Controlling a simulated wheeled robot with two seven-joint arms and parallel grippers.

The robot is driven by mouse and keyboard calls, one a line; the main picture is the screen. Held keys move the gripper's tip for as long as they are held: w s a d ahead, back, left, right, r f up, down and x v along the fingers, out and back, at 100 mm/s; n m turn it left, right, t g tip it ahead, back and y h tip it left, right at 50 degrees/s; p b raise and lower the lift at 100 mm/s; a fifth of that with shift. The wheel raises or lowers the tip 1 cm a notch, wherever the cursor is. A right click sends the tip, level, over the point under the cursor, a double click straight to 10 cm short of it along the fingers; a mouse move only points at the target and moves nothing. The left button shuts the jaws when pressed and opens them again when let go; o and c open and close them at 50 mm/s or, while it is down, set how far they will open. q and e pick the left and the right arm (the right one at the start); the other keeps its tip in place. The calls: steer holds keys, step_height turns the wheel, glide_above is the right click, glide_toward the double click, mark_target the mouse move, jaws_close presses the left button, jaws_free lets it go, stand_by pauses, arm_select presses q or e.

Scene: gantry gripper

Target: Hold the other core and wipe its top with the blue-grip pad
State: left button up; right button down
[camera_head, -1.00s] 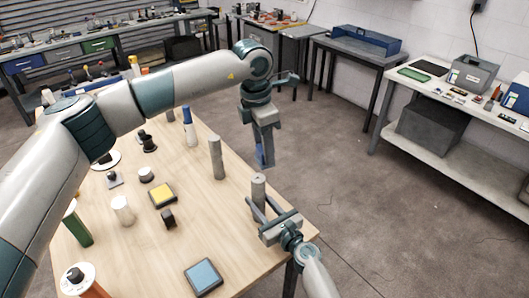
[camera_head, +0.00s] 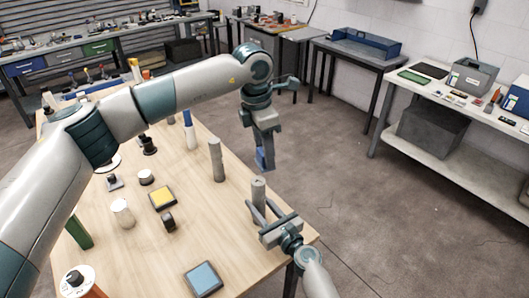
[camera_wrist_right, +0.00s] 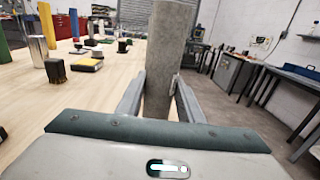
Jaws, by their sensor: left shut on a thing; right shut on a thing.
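My right gripper (camera_head: 259,210) is shut on a grey cylindrical core (camera_head: 258,189) standing upright at the table's right edge. My left gripper (camera_head: 264,150) is shut on the blue-grip pad (camera_head: 261,159), of which mainly a small blue part shows. It hangs in the air just above the held core's top in the head view, with a gap between them in the picture. The second grey core (camera_head: 216,160) stands upright on the table, left of the held one.
The wooden table (camera_head: 236,238) bears a yellow-topped pad (camera_head: 162,197), a dark block (camera_head: 168,220), a white cylinder (camera_head: 123,214) and a blue-topped square (camera_head: 203,278). Bare table lies left of the held core.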

arm_select(q)
steer(key=shift+f, duration=3.5)
steer(key=shift+w+a+f, duration=0.55)
steer(key=shift+w+a, duration=0.1)
steer(key=shift+w, duration=0.05)
steer(key=shift+c, duration=0.3)
steer(key=shift+s+d+r, duration=0.2)
steer(key=shift+s+r, duration=0.05)
steer(key=shift+r, duration=1.1)
steer(key=shift+s+d+r, duration=0.25)
steer(key=shift+r, duration=1.15)
steer(key=shift+s+d+r, duration=0.2)
steer(key=shift+s+r, duration=0.05)
steer(key=shift+r, duration=1.1)
arm_select(e)
steer(key=c, duration=1.1)
jaws_free()
